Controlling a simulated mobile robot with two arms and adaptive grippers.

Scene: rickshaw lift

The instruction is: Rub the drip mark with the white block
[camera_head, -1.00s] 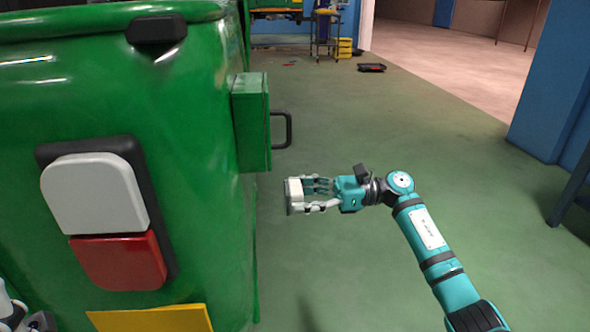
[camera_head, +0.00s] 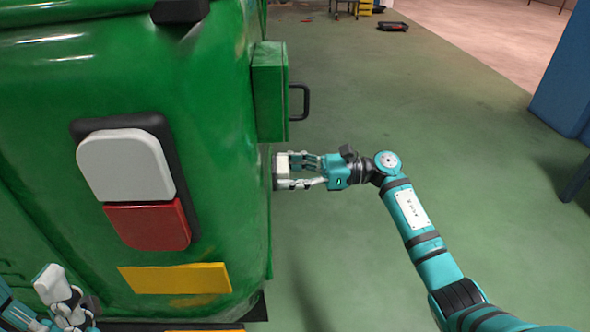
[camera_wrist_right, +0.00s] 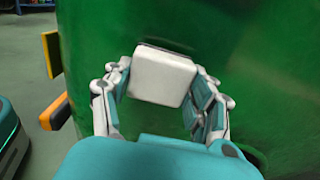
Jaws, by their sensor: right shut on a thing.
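My right gripper (camera_head: 305,170) is shut on the white block (camera_head: 281,170), close beside the right side of the green rickshaw body (camera_head: 225,110), below its side box. In the right wrist view the white block (camera_wrist_right: 163,77) sits between the fingers, its dark-edged far side facing the green panel (camera_wrist_right: 245,40). I cannot tell whether it touches. A dark smudge shows on the panel just beyond the block; I cannot tell if it is the drip mark. My left gripper (camera_head: 68,300) is at the lower left corner, partly cut off, its opening unclear.
A green box (camera_head: 268,92) with a black handle (camera_head: 300,101) juts from the body above my right gripper. A white and red lamp (camera_head: 135,180) and a yellow plate (camera_head: 175,278) are on the body's face.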

